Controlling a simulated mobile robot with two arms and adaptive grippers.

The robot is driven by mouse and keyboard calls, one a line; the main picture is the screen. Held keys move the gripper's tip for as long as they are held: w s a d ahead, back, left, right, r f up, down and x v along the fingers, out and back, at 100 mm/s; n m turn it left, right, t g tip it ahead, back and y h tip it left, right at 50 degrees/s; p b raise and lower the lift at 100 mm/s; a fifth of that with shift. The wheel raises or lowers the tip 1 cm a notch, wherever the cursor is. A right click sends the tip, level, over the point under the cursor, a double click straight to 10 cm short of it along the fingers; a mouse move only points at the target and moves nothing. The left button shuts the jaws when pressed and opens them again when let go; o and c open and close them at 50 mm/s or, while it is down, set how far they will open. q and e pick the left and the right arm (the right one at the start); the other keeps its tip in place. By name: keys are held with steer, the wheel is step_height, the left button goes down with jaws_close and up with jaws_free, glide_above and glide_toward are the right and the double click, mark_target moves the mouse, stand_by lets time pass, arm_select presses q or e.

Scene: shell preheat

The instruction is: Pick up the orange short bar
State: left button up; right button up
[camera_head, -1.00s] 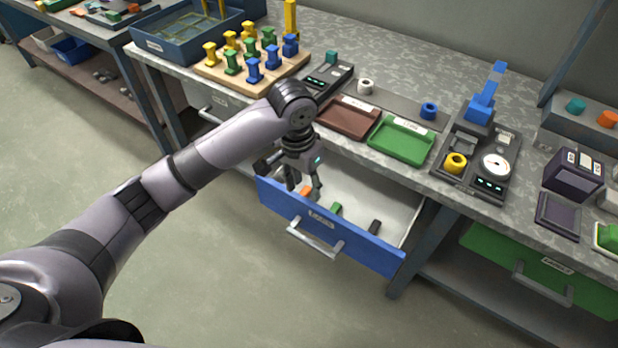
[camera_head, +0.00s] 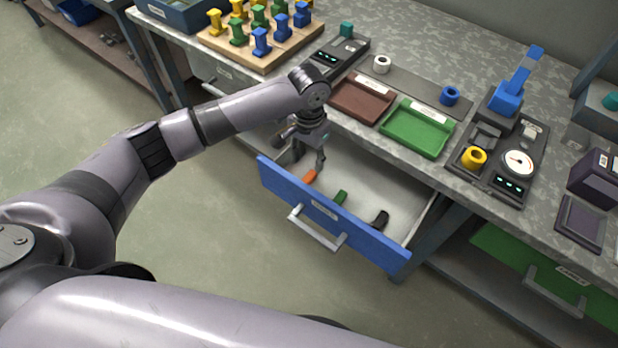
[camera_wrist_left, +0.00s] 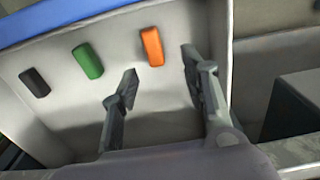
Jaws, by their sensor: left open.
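The orange short bar (camera_head: 310,176) lies in the open blue-fronted drawer (camera_head: 331,219), near the drawer's left end in the head view. It also shows in the left wrist view (camera_wrist_left: 152,46), just past and between the fingertips. My left gripper (camera_head: 311,164) is open and empty, pointing down into the drawer. Its two fingers (camera_wrist_left: 158,60) show in the wrist view, with the bar apart from both. A green bar (camera_head: 340,198) and a black bar (camera_head: 380,219) lie beside it in the drawer. My right gripper is not in view.
The workbench edge runs above the drawer. On it stand a brown tray (camera_head: 360,98), a green tray (camera_head: 416,130), a dial device (camera_head: 518,163) and a wooden board (camera_head: 262,57) with several coloured pieces. The drawer's right part is free apart from the bars.

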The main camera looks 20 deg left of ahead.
mark_target(310, 175)
arm_select(q)
steer(key=shift+f, duration=0.25)
steer(key=shift+s+f, duration=0.1)
steer(key=shift+f, duration=0.3)
steer(key=f, duration=0.3)
steer(key=shift+s+d+f, duration=0.2)
steer(key=shift+d+f, duration=0.05)
steer(key=shift+f, duration=0.4)
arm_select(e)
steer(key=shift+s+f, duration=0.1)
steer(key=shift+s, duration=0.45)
arm_select(q)
steer(key=c, duration=0.5)
jaws_close()
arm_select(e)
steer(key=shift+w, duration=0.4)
